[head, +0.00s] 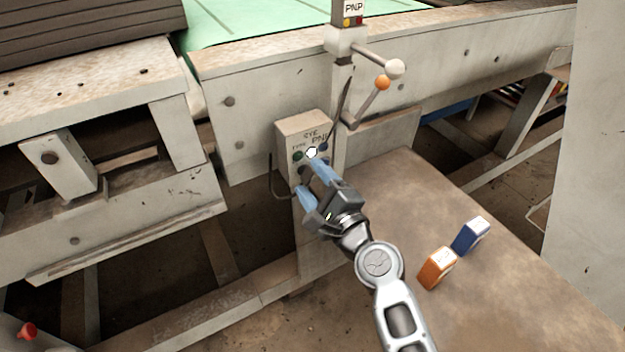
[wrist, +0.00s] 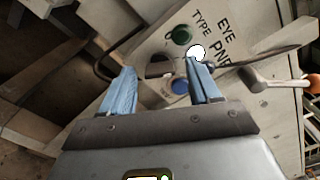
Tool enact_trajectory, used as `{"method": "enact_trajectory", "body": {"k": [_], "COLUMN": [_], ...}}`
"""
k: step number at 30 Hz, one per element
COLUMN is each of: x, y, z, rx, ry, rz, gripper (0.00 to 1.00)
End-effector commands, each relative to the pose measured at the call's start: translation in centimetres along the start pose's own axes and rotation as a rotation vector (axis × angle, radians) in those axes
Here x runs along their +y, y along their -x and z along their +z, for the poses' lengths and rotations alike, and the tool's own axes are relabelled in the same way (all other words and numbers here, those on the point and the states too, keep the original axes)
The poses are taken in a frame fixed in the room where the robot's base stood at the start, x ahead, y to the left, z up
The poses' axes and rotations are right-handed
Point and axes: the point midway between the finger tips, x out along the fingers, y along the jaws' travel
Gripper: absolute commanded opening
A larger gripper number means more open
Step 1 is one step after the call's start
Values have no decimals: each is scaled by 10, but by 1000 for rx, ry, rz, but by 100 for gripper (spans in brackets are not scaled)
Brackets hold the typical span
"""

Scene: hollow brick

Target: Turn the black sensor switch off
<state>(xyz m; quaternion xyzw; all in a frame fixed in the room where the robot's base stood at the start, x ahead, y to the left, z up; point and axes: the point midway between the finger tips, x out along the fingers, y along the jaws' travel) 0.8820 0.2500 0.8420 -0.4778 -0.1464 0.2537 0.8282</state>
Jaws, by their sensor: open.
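The switch box (head: 304,132) is a pale box on the side of the machine, with lettering that reads in part "EYE", "TYPE" and "PNP". In the wrist view a dark, rounded part that looks like the black switch (wrist: 158,66) shows on its face, between my two blue fingers. My gripper (head: 310,180) is open, with its fingers spread in front of the lower part of the box. In the wrist view the gripper (wrist: 161,74) has nothing clamped in it. Whether a finger touches the switch, and the switch's position, I cannot tell.
Close to the right finger are a green button (wrist: 180,36), a white knob (wrist: 196,53) and a blue button (wrist: 180,86). A lever with an orange ball (head: 382,82) juts out above right. An orange block (head: 437,268) and a blue block (head: 470,236) stand on the brown surface.

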Motion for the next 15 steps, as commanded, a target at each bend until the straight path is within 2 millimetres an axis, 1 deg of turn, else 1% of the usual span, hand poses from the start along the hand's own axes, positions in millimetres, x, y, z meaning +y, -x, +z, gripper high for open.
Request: {"method": "enact_trajectory", "body": {"k": [3,10,11,15], "x": [0,0,0,0], "y": [-5,-5,-5,-5], "z": [0,0,0,0], "rx": [0,0,0,1], "ry": [0,0,0,0], "rz": [-1,0,0,0], "gripper": [62,62,60,46]}}
